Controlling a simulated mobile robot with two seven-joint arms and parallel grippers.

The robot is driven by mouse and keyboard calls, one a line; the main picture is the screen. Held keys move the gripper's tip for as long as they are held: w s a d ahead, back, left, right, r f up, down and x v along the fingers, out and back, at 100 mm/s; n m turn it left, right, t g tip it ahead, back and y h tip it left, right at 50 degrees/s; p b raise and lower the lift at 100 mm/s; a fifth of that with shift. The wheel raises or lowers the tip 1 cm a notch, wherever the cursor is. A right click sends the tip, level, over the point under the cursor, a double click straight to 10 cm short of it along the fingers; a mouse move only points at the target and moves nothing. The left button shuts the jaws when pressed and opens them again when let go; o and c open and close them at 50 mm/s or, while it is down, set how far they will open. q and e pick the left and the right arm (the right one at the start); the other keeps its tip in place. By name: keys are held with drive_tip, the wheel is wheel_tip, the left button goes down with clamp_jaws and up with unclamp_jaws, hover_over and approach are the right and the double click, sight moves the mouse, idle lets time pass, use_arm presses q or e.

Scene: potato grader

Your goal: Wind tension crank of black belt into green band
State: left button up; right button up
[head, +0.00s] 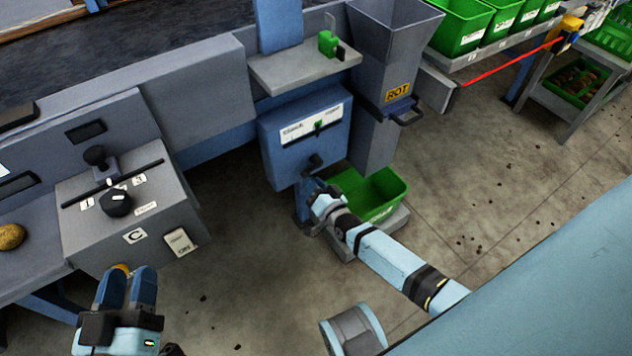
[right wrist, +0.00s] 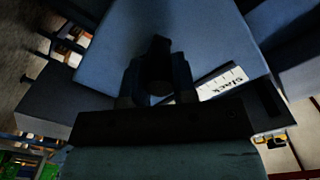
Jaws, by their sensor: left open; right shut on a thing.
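The tension unit is a blue box (head: 290,158) below a grey shelf. Its white gauge plate (head: 297,130) has a slot, with a small green band (head: 318,125) right of the middle. A dark mark shows at the band, but it is too small to tell how the pointer stands. The black crank (head: 314,161) sticks out of the box's lower front. My right gripper (head: 318,186) is shut on the crank; the right wrist view shows its fingers around the dark handle (right wrist: 158,70), with the "Slack" gauge end (right wrist: 222,84) beside it.
A grey control box (head: 150,215) with a black knob stands at left, near a potato (head: 11,237). A green crate (head: 380,193) stands below the ROT chute (head: 385,60), close to my right arm. The black belt (head: 150,40) runs behind.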

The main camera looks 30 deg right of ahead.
drive_tip(key=m, duration=0.1)
drive_tip(key=r+m+p, duration=0.1)
drive_tip(key=m, duration=0.1)
drive_tip(key=shift+a+r, duration=0.15)
drive_tip(key=shift+r, duration=0.1)
drive_tip(key=shift+r+m, duration=0.4)
drive_tip(key=shift+m, duration=0.7)
drive_tip(key=shift+r+m+p, duration=0.3)
drive_tip(key=shift+m+p, duration=0.1)
drive_tip(key=shift+m, duration=0.4)
use_arm(q)
drive_tip(key=shift+s+a+f+g+y, duration=0.1)
drive_tip(key=shift+a+f+g+y, duration=0.2)
drive_tip(key=shift+f, duration=0.45)
drive_tip(key=shift+a+f+g+y, duration=0.2)
drive_tip(key=shift+f+g+y, duration=0.15)
drive_tip(key=shift+f, duration=0.4)
drive_tip(key=shift+s+a+f+g+y, duration=0.1)
drive_tip(key=shift+a+f+g+y, duration=0.2)
drive_tip(key=shift+f, duration=0.45)
use_arm(e)
drive_tip(key=shift+r+m, duration=0.15)
drive_tip(key=shift+m, duration=0.25)
use_arm(q)
drive_tip(key=shift+r, duration=0.1)
use_arm(e)
drive_tip(key=o, duration=0.9)
use_arm(q)
drive_tip(key=shift+w+r, duration=0.1)
drive_tip(key=shift+r, duration=0.2)
